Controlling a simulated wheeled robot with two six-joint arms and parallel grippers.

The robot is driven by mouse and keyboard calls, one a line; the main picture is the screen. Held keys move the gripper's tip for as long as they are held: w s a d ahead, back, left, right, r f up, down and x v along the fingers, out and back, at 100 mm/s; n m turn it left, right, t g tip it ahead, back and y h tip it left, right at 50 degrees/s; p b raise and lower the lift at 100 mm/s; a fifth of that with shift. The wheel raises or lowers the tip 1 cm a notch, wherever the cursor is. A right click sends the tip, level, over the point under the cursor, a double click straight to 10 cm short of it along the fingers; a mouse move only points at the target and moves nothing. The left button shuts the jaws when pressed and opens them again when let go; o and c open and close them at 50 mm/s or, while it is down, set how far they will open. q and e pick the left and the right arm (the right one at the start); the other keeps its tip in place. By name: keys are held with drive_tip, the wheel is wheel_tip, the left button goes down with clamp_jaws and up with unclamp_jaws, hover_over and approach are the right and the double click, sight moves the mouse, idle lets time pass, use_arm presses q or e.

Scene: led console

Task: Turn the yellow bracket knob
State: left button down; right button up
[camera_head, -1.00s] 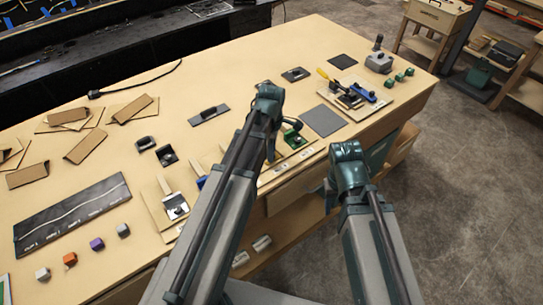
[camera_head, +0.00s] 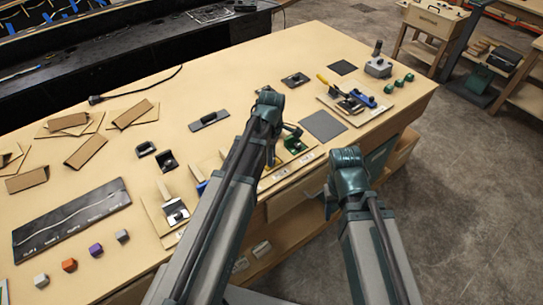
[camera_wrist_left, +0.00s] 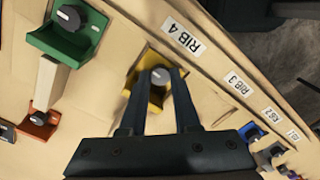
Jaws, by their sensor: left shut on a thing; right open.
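The yellow bracket (camera_wrist_left: 152,98) is fixed on the tan board beside the "RIB 4" label in the left wrist view. Its round grey-topped knob (camera_wrist_left: 160,76) sits between the fingertips of my left gripper (camera_wrist_left: 161,77). The fingers are shut on the knob, one on each side, and partly cover the bracket. My right arm reaches in at the lower middle of the head view, beyond the table's front edge.
A green bracket with a dark knob (camera_wrist_left: 66,37) and an orange bracket (camera_wrist_left: 38,124) stand left of the yellow one. A blue bracket (camera_wrist_left: 251,133) is to the right. The table (camera_head: 235,60) also bears a dark strip panel (camera_head: 70,222) and cardboard pieces (camera_head: 88,151).

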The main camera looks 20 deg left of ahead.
use_arm(q)
drive_tip(key=m, duration=0.8)
drive_tip(key=shift+m, duration=0.3)
drive_tip(key=m, duration=0.4)
drive_tip(key=shift+m, duration=0.3)
drive_tip(key=m, duration=0.4)
drive_tip(key=shift+w, duration=0.1)
drive_tip(key=m, duration=0.9)
drive_tip(key=shift+m, duration=0.3)
drive_tip(key=m, duration=0.4)
drive_tip(key=shift+m, duration=2.3)
